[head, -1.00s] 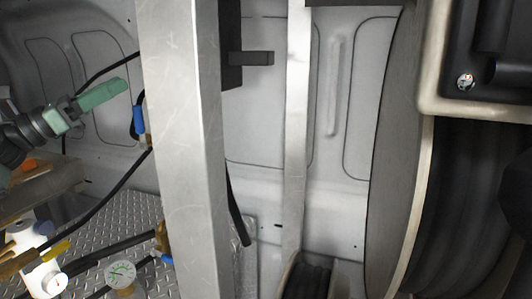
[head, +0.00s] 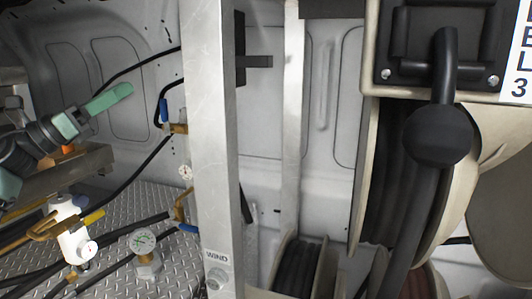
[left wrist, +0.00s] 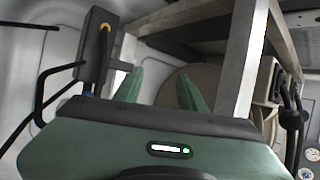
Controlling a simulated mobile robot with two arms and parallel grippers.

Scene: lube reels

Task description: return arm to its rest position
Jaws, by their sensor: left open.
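My left arm comes in from the left in the head view, and its green gripper (head: 105,99) is in front of the grey wall panel, left of the upright metal post (head: 210,120). In the left wrist view the two green fingers (left wrist: 160,90) stand apart with nothing between them. A metal frame post (left wrist: 240,60) rises to the right of the fingers there. Nothing is held. My right gripper does not show in either view.
A large hose reel (head: 384,170) with a black hose and ball stop (head: 437,135) fills the right. Pressure gauges (head: 143,241), yellow-handled valves and black hoses crowd the lower left. A black box (left wrist: 97,45) is left of the fingers in the wrist view.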

